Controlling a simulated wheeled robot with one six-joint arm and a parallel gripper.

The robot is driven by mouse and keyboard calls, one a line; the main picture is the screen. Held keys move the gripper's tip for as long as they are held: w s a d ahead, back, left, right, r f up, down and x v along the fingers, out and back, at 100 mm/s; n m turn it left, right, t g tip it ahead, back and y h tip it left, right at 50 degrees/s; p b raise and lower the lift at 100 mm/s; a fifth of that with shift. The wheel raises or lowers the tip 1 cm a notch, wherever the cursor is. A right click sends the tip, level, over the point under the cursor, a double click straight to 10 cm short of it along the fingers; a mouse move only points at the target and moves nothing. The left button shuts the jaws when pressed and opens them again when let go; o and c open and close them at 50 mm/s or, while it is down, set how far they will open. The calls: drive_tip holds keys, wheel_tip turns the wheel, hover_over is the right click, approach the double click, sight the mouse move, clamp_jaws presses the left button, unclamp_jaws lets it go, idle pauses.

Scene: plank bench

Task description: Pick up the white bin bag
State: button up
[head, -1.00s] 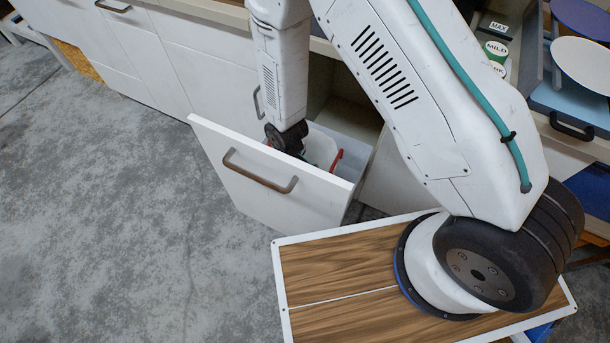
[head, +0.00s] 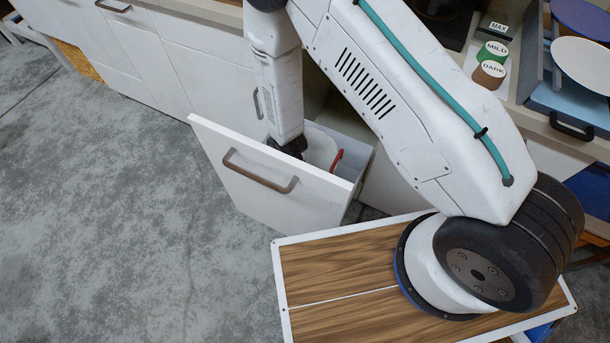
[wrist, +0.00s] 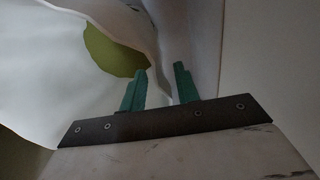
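The white bin bag (head: 320,150) sits in the open drawer in the head view, with a red strip (head: 337,160) at its right side. In the wrist view, pale bag-like sheeting (wrist: 60,65) fills the left side, with an olive patch beyond it. My gripper (wrist: 160,82) shows two green fingers standing apart. A pale fold runs behind and between the fingertips; I cannot tell whether it touches them. In the head view, my gripper points down into the drawer beside the bag, and its fingertips are hidden.
The drawer front (head: 265,180) with its brown handle (head: 260,172) stands pulled out, its walls close around my gripper. White cabinets (head: 165,50) line the back. Round lidded containers (head: 490,65) stand on the counter at right. Open grey floor lies at left.

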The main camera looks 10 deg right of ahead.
drive_tip(key=shift+f, duration=0.2)
idle(0.3)
clamp_jaws()
idle(1.3)
